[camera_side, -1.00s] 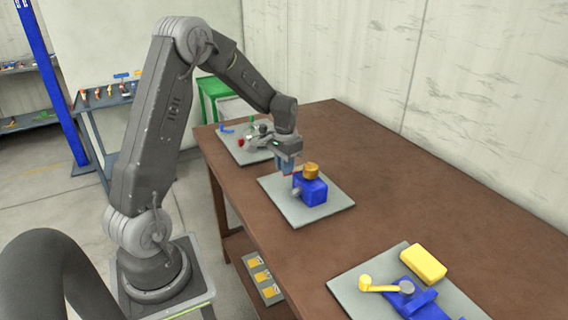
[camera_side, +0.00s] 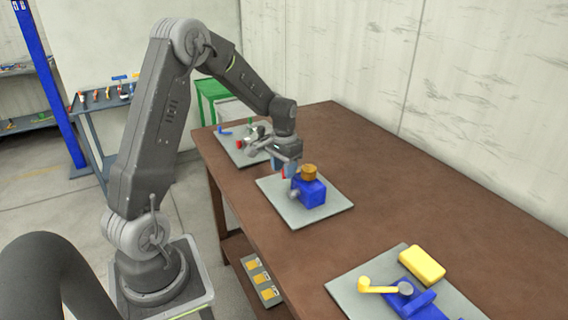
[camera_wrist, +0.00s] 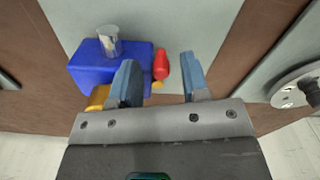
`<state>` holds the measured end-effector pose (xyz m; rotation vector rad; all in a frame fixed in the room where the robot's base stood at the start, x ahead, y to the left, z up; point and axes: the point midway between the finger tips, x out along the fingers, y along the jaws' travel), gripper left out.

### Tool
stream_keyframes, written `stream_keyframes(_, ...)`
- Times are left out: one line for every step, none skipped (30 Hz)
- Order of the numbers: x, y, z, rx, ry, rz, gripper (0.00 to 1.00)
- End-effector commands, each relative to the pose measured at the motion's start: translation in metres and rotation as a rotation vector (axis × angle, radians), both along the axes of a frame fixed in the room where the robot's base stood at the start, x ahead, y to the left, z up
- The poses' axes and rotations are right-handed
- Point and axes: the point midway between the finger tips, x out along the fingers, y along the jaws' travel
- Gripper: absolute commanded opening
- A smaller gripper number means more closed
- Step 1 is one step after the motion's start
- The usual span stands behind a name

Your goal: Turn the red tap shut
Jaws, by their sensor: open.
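The red tap (camera_wrist: 161,65) is a small rounded handle on the side of a blue block (camera_wrist: 88,74). In the wrist view it lies between the two blue fingers of my gripper (camera_wrist: 157,72), closer to the left finger. My gripper is open, and I cannot tell whether a finger touches the tap. In the side view my gripper (camera_side: 282,166) is at the left of the blue block (camera_side: 311,192), and only a sliver of red shows by the fingers. The block carries an orange knob (camera_side: 309,172) and a grey cylinder (camera_wrist: 110,41).
The blue block sits on a grey plate (camera_side: 327,212) on the brown table (camera_side: 400,188). Another plate with small parts (camera_side: 241,153) lies at the far end. In front are a yellow block (camera_side: 422,264) and a yellow crank (camera_side: 378,287). The table's right side is clear.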

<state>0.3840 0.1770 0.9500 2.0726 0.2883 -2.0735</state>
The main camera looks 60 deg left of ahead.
Motion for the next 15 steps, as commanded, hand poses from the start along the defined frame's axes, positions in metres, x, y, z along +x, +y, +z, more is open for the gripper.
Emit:
stream_keyframes(0.0,0.0,0.002,0.002,-0.002,0.0,0.42)
stream_keyframes(0.0,0.0,0.004,0.002,-0.002,0.0,0.42)
stream_keyframes(0.001,0.001,0.007,0.002,-0.003,0.0,0.42)
stream_keyframes(0.001,0.001,0.011,0.002,-0.004,0.0,0.42)
stream_keyframes(0.001,0.001,0.015,0.002,-0.005,0.0,0.42)
stream_keyframes(0.001,0.001,0.021,0.003,-0.004,0.0,0.42)
stream_keyframes(0.001,0.001,0.027,0.004,-0.005,0.0,0.42)
stream_keyframes(0.001,0.001,0.033,0.004,-0.005,0.0,0.42)
stream_keyframes(0.001,0.001,0.042,0.004,-0.006,0.0,0.42)
stream_keyframes(0.001,0.001,0.05,0.004,-0.006,0.0,0.42)
stream_keyframes(0.001,0.001,0.056,0.004,-0.006,0.0,0.42)
stream_keyframes(0.001,0.001,0.066,0.004,-0.007,0.0,0.42)
stream_keyframes(0.001,0.001,0.073,0.004,-0.006,0.0,0.42)
stream_keyframes(0.001,0.001,0.079,0.004,-0.006,0.0,0.42)
stream_keyframes(0.001,0.0,0.088,0.004,-0.006,0.0,0.42)
